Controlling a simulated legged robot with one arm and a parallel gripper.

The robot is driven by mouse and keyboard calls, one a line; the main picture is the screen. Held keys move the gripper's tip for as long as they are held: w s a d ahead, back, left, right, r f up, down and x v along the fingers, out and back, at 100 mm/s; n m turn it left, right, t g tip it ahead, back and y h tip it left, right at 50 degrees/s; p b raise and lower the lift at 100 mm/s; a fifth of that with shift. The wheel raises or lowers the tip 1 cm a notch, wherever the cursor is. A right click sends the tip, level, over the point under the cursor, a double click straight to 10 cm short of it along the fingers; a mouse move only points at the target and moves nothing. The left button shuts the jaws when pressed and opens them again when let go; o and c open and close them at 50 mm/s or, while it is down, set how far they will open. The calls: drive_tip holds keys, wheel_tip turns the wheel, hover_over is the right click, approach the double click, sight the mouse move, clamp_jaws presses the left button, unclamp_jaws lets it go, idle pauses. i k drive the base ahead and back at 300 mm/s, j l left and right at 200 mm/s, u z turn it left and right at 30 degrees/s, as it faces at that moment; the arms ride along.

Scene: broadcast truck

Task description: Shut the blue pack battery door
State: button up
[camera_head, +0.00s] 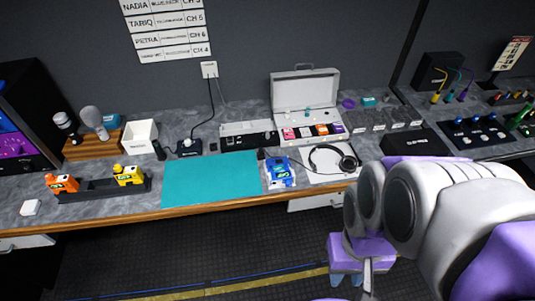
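The blue pack (280,173) sits on the counter just right of the teal mat (210,179), near the front edge. It has a light label and pale parts, but it is too small to tell how its battery door stands. My arm fills the lower right, well to the right of the pack and apart from it. A purple block with two bluish prongs (347,279) shows below the counter edge beside my arm. It may be my gripper, but its fingers cannot be made out clearly. Nothing visible is held there.
An orange pack (62,183) and a yellow pack (129,175) stand in a black rack (92,193) at left. Headphones (334,159) lie right of the blue pack. An open case (305,96) stands behind. The teal mat is clear.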

sight(278, 161)
drive_tip(key=i+l+u, duration=0.1)
drive_tip(key=u, duration=0.3)
drive_tip(key=l+u, duration=0.2)
drive_tip(key=u, duration=0.25)
drive_tip(key=i+l+u, duration=0.1)
drive_tip(key=l+u, duration=0.15)
drive_tip(key=u, duration=0.15)
drive_tip(key=l+u, duration=0.15)
drive_tip(key=u, duration=0.3)
drive_tip(key=l+u, duration=0.1)
drive_tip(key=l, duration=0.35)
drive_tip(key=k+l+u, duration=0.1)
drive_tip(key=l, duration=0.3)
drive_tip(key=k+l+u, duration=0.1)
drive_tip(key=l, duration=0.3)
drive_tip(key=k+l+u, duration=0.1)
drive_tip(key=l, duration=0.3)
drive_tip(key=k+l+u, duration=0.1)
drive_tip(key=l, duration=0.35)
